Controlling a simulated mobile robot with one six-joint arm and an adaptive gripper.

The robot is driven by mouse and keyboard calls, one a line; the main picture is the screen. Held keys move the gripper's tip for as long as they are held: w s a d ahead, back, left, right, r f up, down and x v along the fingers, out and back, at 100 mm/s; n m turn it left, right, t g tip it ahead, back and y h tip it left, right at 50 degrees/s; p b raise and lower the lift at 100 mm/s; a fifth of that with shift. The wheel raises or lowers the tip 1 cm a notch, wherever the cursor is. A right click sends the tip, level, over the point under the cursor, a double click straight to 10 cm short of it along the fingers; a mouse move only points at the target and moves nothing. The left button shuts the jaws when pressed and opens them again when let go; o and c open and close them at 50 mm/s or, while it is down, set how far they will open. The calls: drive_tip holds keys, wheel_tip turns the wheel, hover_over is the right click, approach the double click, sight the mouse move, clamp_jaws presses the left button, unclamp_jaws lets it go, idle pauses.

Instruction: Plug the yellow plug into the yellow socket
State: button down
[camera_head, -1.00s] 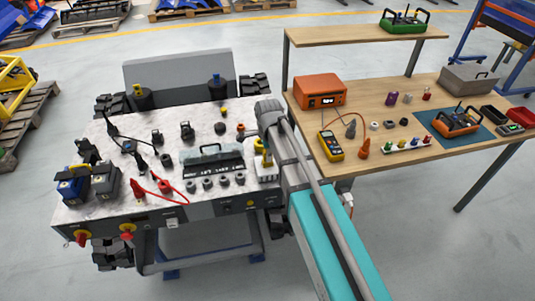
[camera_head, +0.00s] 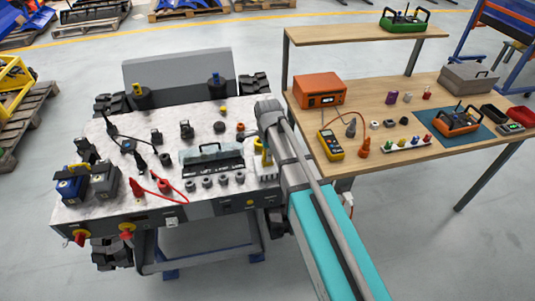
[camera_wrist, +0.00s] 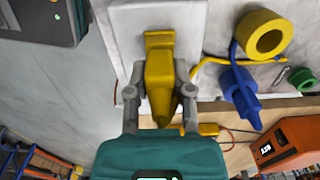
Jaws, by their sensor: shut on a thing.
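In the wrist view my gripper (camera_wrist: 158,91) is shut on the yellow plug (camera_wrist: 160,72), with one finger on each side of its body. The plug is over a white plate (camera_wrist: 125,35). A flat yellow piece (camera_wrist: 160,38) shows at the plug's far end; I cannot tell whether it belongs to the plug or to the yellow socket, nor whether the plug is seated. In the head view the yellow plug (camera_head: 267,158) shows beside my arm, above a white block (camera_head: 265,172) at the carrier's right edge. My fingertips are largely hidden there.
In the wrist view a yellow ring (camera_wrist: 262,35), a blue part (camera_wrist: 240,92) and a green ring (camera_wrist: 303,78) lie to the right. The head view shows a bench (camera_head: 330,150) with an orange box (camera_head: 320,90) and a yellow meter (camera_head: 330,145) close right of my arm.

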drive_tip(key=shift+c, duration=2.1)
unclamp_jaws()
wheel_tip(320, 180, up, 8)
drive_tip(key=p, duration=0.8)
drive_tip(key=shift+r, duration=0.2)
drive_tip(key=s+d+n, duration=0.6)
drive_tip(key=d+n, duration=0.1)
drive_tip(key=d, duration=0.3)
drive_tip(key=s+d+n, duration=0.7)
drive_tip(key=d, duration=0.3)
drive_tip(key=shift+s+d+n, duration=0.15)
drive_tip(key=shift+d+n, duration=0.2)
drive_tip(key=shift+n, duration=0.05)
